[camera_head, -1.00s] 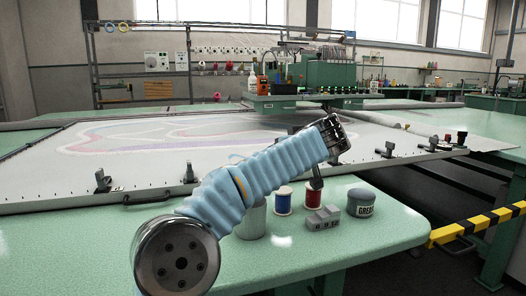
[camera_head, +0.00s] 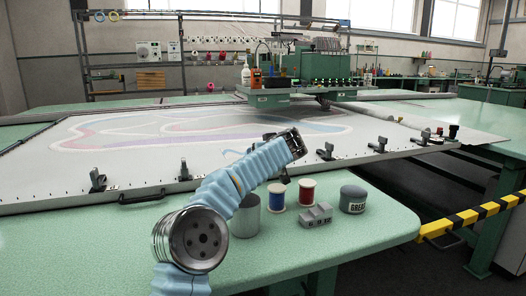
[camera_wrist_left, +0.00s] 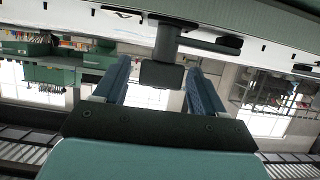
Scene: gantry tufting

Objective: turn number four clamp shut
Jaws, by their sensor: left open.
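Several dark clamps stand along the near edge of the white tufting frame (camera_head: 60,200). Among them are clamps at the left (camera_head: 97,181), left of my arm (camera_head: 184,171), right of my arm (camera_head: 325,152) and farther right (camera_head: 380,144). I can read no numbers on them. My left arm, in a blue sleeve, reaches over the bench to this edge; its gripper is hidden behind the wrist there. In the left wrist view my left gripper (camera_wrist_left: 158,68) is open, with the grey block of a clamp (camera_wrist_left: 163,73) between its fingers. Contact cannot be told. A dark bar extends right from that clamp.
On the green bench (camera_head: 330,235) stand a grey can (camera_head: 245,222), a blue spool (camera_head: 277,198), a red spool (camera_head: 307,191), a small grey block (camera_head: 316,214) and a grease tin (camera_head: 353,199). A yellow-black striped barrier (camera_head: 470,217) stands at the right.

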